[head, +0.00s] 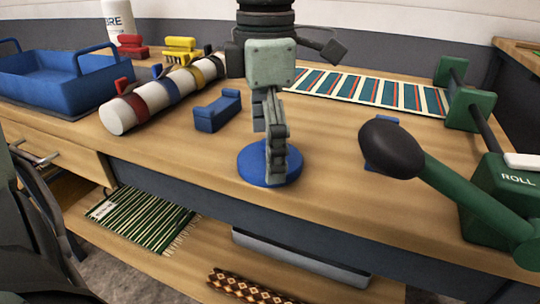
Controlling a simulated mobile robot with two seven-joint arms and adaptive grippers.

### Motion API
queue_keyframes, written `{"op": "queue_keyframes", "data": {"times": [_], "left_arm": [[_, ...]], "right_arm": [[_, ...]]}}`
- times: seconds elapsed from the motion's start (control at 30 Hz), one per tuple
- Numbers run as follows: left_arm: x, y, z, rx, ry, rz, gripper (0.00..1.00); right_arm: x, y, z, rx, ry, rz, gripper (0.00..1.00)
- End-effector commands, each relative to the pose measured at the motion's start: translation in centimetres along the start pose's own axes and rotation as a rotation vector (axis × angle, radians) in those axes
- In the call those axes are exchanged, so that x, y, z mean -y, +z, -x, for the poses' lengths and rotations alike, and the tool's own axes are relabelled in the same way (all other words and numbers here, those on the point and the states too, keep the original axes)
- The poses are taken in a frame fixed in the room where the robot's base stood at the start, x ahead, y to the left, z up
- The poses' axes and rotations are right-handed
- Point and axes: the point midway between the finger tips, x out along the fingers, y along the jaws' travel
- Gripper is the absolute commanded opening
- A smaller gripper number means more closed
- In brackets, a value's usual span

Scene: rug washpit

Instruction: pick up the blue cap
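The blue cap (250,163) is a flat round disc lying on the bench top near its front edge. A gripper, which I take to be my right (277,172), points straight down over it from the top of the head view. Its fingers are seen edge-on, one in front of the other, and cover the cap's middle and right part. I cannot tell whether they are open or shut, or whether they touch the cap. Dark parts that seem to be my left arm (22,235) fill the bottom left corner, cropped; its fingertips cannot be made out.
A blue cradle (217,111) stands left of the cap, beside a banded roll (150,104). A blue tray (45,85) is at the far left. A striped strip (370,90) leads to the green roller (497,190). Its black crank knob (391,147) partly hides another blue piece (371,163).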

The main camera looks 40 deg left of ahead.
Motion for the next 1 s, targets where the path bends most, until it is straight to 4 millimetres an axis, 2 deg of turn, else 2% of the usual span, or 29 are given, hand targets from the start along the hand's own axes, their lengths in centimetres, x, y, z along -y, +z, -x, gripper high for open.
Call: {"op": "queue_keyframes", "data": {"times": [0.23, 0.53, 0.83, 1.0], "left_arm": [[0.0, 0.0, -0.2, 0.0, 0.0, 0.0, 0.99], [0.0, 0.0, -0.1, 0.0, 0.001, 0.0, 0.61], [-0.1, 0.0, 0.3, 0.002, 0.002, 0.001, 0.61], [-0.1, 0.1, 2.9, 0.004, 0.004, 0.0, 0.61]], "right_arm": [[-0.1, 0.0, 0.1, 0.0, 0.002, 0.0, 1.0], [-0.1, -0.1, 0.0, 0.001, 0.002, 0.0, 1.0], [-0.1, -0.1, 0.0, 0.0, 0.003, -0.001, 1.0], [-0.1, -0.2, -0.1, -0.002, 0.001, 0.0, 1.0]]}}
